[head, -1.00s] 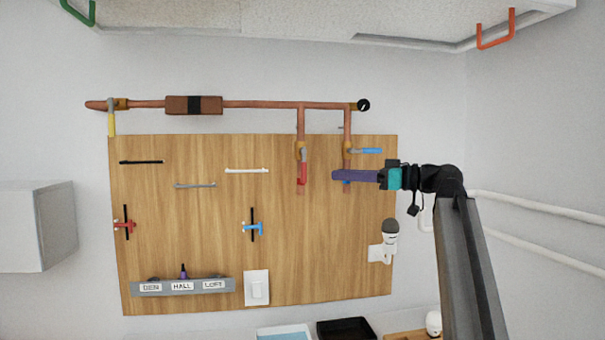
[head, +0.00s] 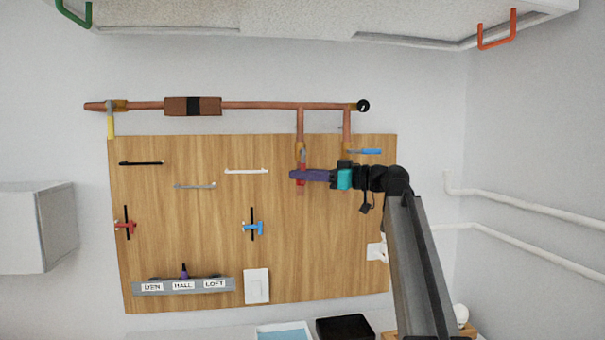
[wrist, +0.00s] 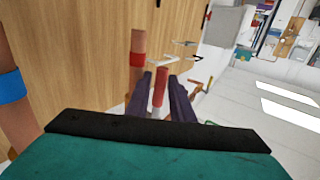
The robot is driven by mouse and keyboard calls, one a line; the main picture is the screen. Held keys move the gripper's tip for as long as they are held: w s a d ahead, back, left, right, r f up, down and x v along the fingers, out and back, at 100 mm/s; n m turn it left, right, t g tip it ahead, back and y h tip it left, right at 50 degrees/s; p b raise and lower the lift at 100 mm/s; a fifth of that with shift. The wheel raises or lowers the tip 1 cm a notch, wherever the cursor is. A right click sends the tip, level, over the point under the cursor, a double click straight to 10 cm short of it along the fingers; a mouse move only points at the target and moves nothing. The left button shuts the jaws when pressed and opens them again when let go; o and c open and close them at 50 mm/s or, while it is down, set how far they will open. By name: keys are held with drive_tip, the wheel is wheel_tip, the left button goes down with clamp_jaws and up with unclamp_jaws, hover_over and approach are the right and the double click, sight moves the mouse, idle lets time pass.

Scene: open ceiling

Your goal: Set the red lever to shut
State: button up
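The red lever (head: 302,168) hangs down from its brass valve (head: 300,149), in line with the vertical copper pipe (head: 300,123). In the head view my purple gripper (head: 295,175) reaches in from the right and covers part of the lever. In the wrist view the red lever (wrist: 160,88) lies between the two purple fingers of my gripper (wrist: 161,85), one on each side. The fingers are apart; whether either touches the lever I cannot tell. The pipe with a red band (wrist: 136,60) stands just behind the lever.
A second pipe branch has a blue lever (head: 370,152) pointing right, just above my arm. A yellow lever (head: 110,124) hangs at far left. The wooden board (head: 215,250) also bears rods, a blue slider handle (head: 253,227) and a white switch (head: 256,286).

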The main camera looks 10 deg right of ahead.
clamp_jaws()
